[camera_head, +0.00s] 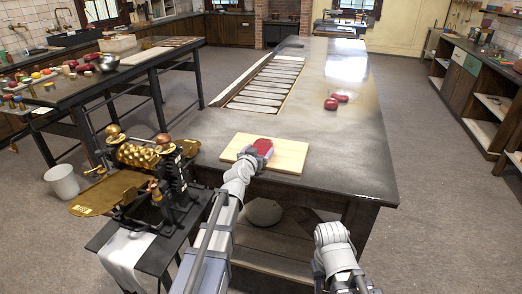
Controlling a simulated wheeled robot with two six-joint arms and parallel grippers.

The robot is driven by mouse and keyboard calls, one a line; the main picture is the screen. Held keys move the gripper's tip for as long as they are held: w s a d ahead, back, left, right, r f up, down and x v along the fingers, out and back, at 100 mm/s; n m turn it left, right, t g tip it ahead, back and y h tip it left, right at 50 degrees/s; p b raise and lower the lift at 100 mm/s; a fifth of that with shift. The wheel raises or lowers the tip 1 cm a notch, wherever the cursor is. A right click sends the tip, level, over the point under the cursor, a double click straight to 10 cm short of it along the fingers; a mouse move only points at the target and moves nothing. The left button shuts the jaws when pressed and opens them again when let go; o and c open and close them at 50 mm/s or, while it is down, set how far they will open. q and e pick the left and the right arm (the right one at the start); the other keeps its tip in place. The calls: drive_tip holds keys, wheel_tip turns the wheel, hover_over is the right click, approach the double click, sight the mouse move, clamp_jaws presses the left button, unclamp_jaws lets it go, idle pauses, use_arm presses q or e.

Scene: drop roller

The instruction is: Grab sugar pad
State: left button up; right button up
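A red sugar pad (263,146) is at the far edge of my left gripper (252,158), over a pale wooden board (288,154) on the near end of the long dark table. The gripper's fingers are small and partly hidden by its own wrist, so I cannot tell if they are closed on the pad or only beside it. Two more red pieces lie farther back on the table, one nearer (331,104) and one just behind it (342,97). My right arm is low at the right, in front of the table; its gripper (331,232) shows no clear fingers.
A brass drop roller machine (150,158) stands on a small stand left of the board. A row of pale slabs (265,88) runs along the table's left side. A white bucket (62,181) is on the floor. The table's right half is mostly clear.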

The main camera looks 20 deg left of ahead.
sight(259, 150)
use_arm(q)
drive_tip(key=c, duration=1)
wheel_tip(259, 150, up, 10)
drive_tip(key=p, duration=1)
